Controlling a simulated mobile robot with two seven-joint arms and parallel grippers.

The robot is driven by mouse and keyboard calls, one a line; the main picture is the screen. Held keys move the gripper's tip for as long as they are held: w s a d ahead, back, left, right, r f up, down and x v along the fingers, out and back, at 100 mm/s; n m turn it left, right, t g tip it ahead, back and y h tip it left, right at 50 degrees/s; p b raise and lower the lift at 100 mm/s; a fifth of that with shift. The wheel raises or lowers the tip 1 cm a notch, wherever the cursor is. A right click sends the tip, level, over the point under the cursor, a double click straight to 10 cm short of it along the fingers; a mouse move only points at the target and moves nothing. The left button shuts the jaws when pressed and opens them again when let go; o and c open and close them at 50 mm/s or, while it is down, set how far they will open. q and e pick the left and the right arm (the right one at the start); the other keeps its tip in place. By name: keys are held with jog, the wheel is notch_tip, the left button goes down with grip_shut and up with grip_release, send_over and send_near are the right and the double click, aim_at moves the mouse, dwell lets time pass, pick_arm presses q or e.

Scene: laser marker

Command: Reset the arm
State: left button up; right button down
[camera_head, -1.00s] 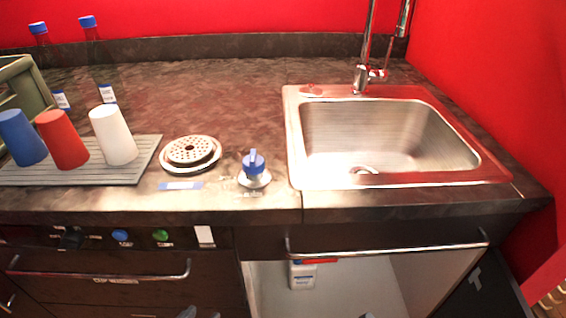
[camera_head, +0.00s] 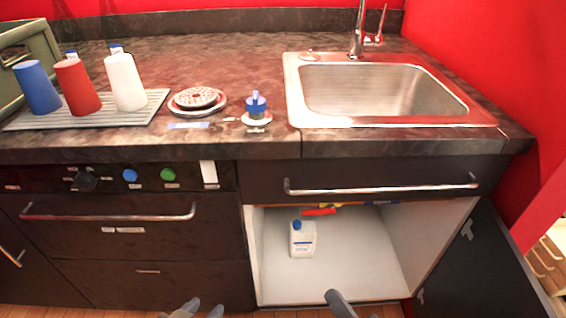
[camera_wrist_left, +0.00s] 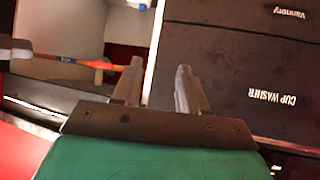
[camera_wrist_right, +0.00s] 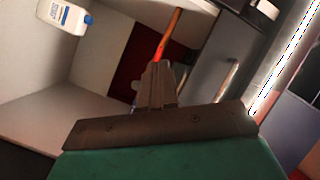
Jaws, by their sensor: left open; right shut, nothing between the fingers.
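My left gripper (camera_head: 197,309) shows at the bottom edge of the head view, its two fingers apart. In the left wrist view it is open and empty (camera_wrist_left: 158,88), in front of the dark drawer fronts and the open cabinet. My right gripper (camera_head: 338,298) shows at the bottom of the head view, below the open cabinet (camera_head: 335,280). In the right wrist view its fingers are together (camera_wrist_right: 158,75) with nothing between them. Both grippers are low in front of the cabinets and hold nothing.
A white bottle (camera_head: 302,239) with a blue cap stands in the open cabinet. An open door (camera_head: 480,260) is at right. Blue, red (camera_head: 78,88) and white cups stand on a ribbed mat (camera_head: 30,122). A sink (camera_head: 292,100) is at the counter's right.

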pick_arm(q)
notch_tip(320, 180, down, 4)
jog(key=b, duration=0.4)
pick_arm(e)
jog(key=s+d+f+n+g+h, duration=0.3)
jog(key=d+n+g+h, duration=0.1)
jog(key=n, duration=0.4)
pick_arm(q)
notch_tip(320, 180, up, 12)
jog(key=s+a+y+p, duration=0.1)
jog(key=s+a+p, duration=0.1)
jog(key=p, duration=1.5)
jog(key=shift+a+r, duration=0.2)
jog(key=shift+a, duration=0.25)
pick_arm(e)
jog(key=s+d+r+h, duration=0.1)
jog(key=d+r, duration=0.2)
jog(key=r, duration=0.9)
jog(key=shift+s+r, duration=0.25)
jog(key=shift+s, duration=0.1)
pick_arm(q)
jog(key=shift+f, duration=0.1)
jog(key=shift+s+d, duration=0.1)
jog(key=shift+d, duration=0.1)
